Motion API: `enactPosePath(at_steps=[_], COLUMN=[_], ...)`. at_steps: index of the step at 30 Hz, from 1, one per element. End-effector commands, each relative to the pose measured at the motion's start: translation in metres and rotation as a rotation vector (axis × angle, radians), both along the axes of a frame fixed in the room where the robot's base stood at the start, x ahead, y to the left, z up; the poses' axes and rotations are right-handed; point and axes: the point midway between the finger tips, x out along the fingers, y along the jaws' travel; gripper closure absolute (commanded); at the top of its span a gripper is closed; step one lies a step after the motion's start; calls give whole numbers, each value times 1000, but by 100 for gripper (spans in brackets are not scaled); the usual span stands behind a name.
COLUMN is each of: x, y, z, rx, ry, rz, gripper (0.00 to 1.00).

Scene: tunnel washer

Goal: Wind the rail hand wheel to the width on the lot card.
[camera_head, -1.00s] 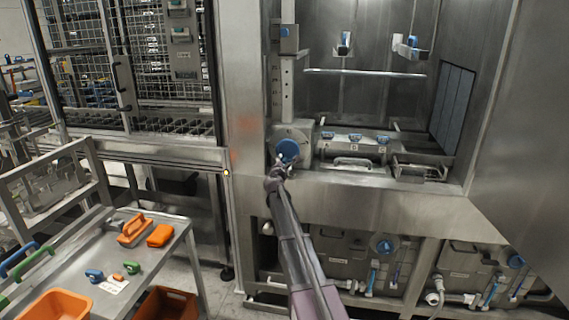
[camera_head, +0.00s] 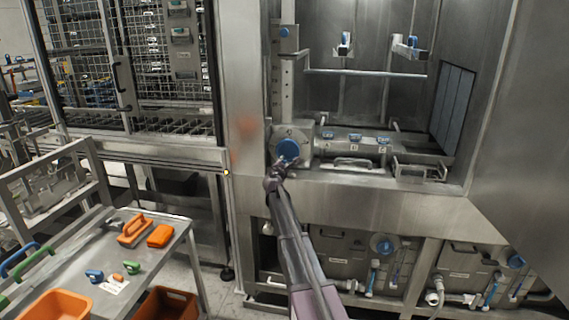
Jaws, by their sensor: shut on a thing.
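The blue round hand wheel (camera_head: 288,148) sits on a grey metal plate at the left end of the washer's sill. My gripper (camera_head: 284,164) is at the lower edge of the wheel and shut on it, seen from behind and small. My arm reaches up to it from the bottom of the view. A vertical scale plate (camera_head: 287,88) with dark marks stands above the wheel; its marks are too small to read. A white card (camera_head: 115,286) lies on the trolley at the lower left; its writing cannot be read, and I cannot tell if it is the lot card.
The steel trolley (camera_head: 165,240) holds orange blocks (camera_head: 159,236), small blue and green pieces and an orange bin (camera_head: 58,305). Right of the wheel is a sill with blue-topped fittings (camera_head: 355,137) and a bracket (camera_head: 420,170). A large steel panel (camera_head: 520,130) stands at the right.

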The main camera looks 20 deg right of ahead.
Motion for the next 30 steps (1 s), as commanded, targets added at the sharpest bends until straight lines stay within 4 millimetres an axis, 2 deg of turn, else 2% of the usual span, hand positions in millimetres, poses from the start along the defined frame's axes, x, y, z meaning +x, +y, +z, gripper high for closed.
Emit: enactPosePath(at_steps=[6, 15, 16, 19, 30], x=[4, 4, 4, 4, 3], y=[4, 4, 4, 4, 3], z=[2, 1, 2, 2, 1], rx=[79, 89, 88, 88, 88], ry=[-54, -60, -59, -60, -60], rz=[3, 4, 4, 3, 1], gripper=[100, 100, 66, 36, 35])
